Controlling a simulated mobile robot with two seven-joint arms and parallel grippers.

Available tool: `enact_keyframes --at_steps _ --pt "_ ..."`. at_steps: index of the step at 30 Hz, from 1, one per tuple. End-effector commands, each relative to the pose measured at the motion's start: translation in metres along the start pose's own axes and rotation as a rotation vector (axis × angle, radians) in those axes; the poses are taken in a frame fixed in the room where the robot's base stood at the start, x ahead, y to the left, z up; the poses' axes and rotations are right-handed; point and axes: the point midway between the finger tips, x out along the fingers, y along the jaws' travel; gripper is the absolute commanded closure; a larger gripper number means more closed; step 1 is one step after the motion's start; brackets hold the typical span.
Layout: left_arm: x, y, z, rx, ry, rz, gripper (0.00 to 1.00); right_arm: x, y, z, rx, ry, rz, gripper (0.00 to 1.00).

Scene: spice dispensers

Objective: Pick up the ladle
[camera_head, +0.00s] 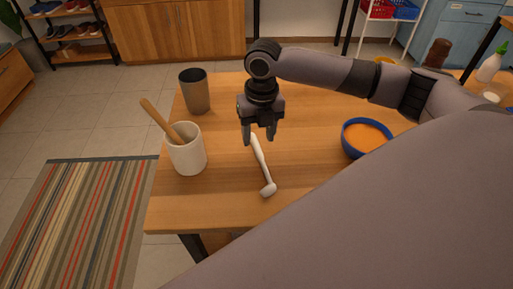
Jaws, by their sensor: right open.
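A white ladle (262,168) lies on the wooden table, its small bowl end toward the near edge and its handle pointing away. My right gripper (259,140) is open above the far end of the handle, with its fingers pointing down. The end of the handle shows between or just behind the fingers; I cannot tell whether they touch it. My left gripper is not in view.
A white crock (188,154) with a wooden utensil (160,121) stands left of the ladle. A dark cup (196,95) stands behind it. A blue bowl (349,148) with orange contents sits to the right. The table (215,208) is bare around the ladle.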

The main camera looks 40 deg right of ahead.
Motion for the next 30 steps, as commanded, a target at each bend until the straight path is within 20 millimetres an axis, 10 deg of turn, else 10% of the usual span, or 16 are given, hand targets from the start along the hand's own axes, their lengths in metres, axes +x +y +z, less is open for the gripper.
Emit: enact_keyframes --at_steps 20,25,30 --pt "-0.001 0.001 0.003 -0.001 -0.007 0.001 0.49 0.058 -0.006 0.001 0.000 -0.002 0.000 0.48" --pt "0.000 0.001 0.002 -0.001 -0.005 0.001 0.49 0.057 -0.006 0.001 0.000 -0.002 0.000 0.97" --pt "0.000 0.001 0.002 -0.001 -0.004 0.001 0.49 0.057 -0.006 0.001 0.000 -0.002 0.000 1.00"
